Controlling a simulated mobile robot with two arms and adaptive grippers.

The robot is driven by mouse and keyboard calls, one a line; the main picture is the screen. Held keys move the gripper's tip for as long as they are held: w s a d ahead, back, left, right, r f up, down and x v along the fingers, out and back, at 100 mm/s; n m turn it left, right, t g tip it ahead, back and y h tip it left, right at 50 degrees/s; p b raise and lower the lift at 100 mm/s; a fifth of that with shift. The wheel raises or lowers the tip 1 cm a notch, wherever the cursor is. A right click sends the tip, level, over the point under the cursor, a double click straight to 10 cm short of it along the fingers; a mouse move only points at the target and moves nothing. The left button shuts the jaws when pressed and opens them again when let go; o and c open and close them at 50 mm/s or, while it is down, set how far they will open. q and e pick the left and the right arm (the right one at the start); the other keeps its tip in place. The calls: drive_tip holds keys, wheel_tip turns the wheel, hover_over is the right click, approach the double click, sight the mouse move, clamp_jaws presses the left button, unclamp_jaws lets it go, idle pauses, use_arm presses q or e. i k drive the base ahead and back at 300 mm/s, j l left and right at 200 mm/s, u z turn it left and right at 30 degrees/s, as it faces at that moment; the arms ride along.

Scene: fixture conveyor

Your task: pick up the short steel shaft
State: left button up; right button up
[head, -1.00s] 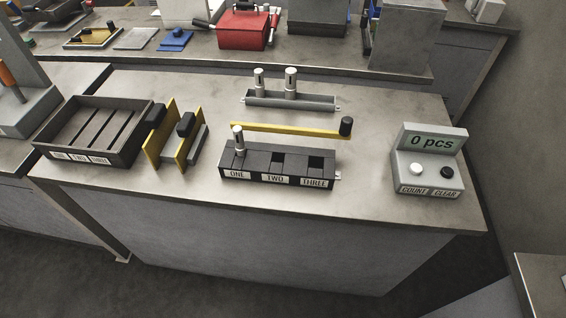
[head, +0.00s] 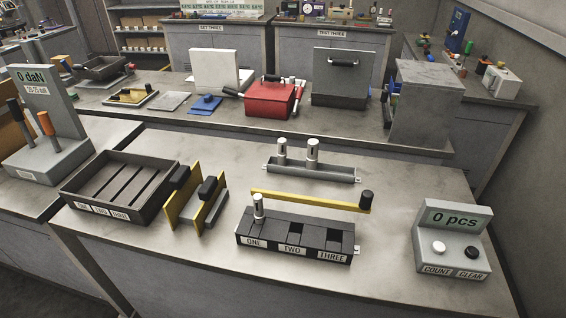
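Three steel shafts show in the head view. One shaft (head: 258,206) stands upright in slot ONE of the dark three-slot fixture (head: 294,245). Two more stand upright in the grey tray (head: 335,175) behind it: a left shaft (head: 282,149) and a right shaft (head: 312,151). The left one looks slightly slimmer; their lower ends are hidden, so I cannot tell for sure which shaft is the short one. Slots TWO and THREE look empty. Neither of my grippers is in view.
A yellow bar (head: 305,201) with a black knob lies behind the fixture. Yellow plates with black handles (head: 197,211) and a dark sectioned tray (head: 97,211) stand left. A counter box (head: 452,240) reading 0 pcs stands right. The tabletop between fixture and counter is clear.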

sight(282, 154)
drive_tip(key=j+z, duration=0.2)
drive_tip(key=z, duration=0.2)
drive_tip(key=i+j+z, duration=0.1)
drive_tip(key=j+z, duration=0.15)
drive_tip(key=z, duration=0.2)
drive_tip(key=j+z, duration=0.2)
drive_tip(key=z, duration=0.2)
